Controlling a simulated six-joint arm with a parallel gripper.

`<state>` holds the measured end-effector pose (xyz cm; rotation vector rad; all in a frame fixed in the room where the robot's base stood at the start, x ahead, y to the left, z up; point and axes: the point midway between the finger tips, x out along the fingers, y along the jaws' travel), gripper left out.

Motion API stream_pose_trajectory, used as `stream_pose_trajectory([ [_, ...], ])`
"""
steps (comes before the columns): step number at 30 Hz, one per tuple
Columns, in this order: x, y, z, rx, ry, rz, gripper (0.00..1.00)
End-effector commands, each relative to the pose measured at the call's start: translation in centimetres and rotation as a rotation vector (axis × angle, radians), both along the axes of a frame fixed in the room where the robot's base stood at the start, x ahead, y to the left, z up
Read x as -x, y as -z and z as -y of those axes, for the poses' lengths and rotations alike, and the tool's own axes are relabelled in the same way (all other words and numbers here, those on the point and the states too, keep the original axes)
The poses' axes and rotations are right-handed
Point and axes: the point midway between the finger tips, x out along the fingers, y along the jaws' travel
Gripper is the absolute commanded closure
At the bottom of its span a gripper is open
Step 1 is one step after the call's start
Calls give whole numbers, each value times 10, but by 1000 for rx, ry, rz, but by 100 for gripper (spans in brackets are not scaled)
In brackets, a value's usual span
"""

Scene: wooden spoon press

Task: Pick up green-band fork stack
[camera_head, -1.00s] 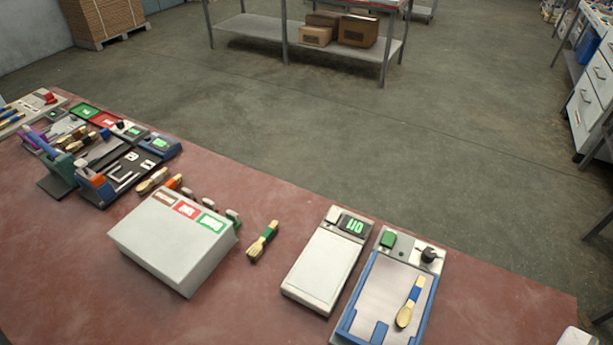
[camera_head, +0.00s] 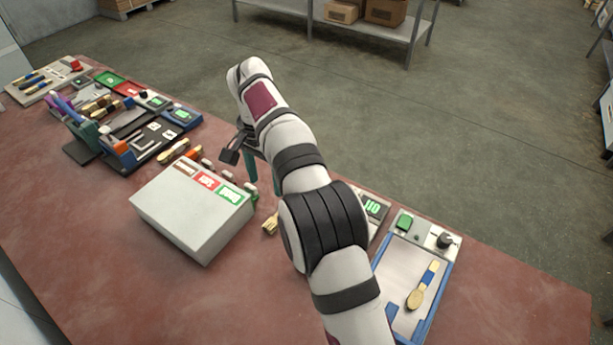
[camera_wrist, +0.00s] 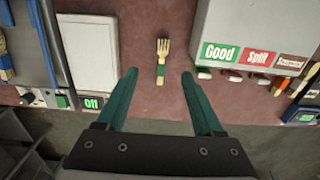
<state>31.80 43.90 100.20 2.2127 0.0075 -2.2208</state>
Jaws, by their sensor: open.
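The wooden fork stack with a green band (camera_wrist: 161,62) lies on the red table in the wrist view, tines pointing up in the picture. In the head view only part of it shows (camera_head: 270,224), beside my arm, which hides the rest. My gripper (camera_wrist: 158,75) is open, with its two green fingers spread wide. In the wrist view the fork lies between the finger lines, near the level of the fingertips in the picture. The fingers touch nothing that I can see. In the head view my gripper (camera_head: 262,174) is partly hidden behind my arm.
A grey sorting box (camera_head: 190,218) with Good and Split labels stands left of the fork. A white scale (camera_wrist: 82,55) stands on its other side. A blue-edged tray (camera_head: 398,272) holds a blue-band spoon (camera_head: 421,287). Several tools and utensils crowd the table's far left.

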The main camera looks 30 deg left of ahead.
Motion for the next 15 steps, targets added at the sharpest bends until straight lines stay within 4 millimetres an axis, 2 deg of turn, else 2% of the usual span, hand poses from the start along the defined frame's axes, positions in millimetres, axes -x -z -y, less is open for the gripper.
stream_pose_trajectory([
  [4,4,29,-6,4,-8,1,31],
  [9,3,78,-6,3,-7,1,31],
  [12,3,98,-6,1,-6,2,31],
  [15,2,110,-6,0,-7,3,31],
])
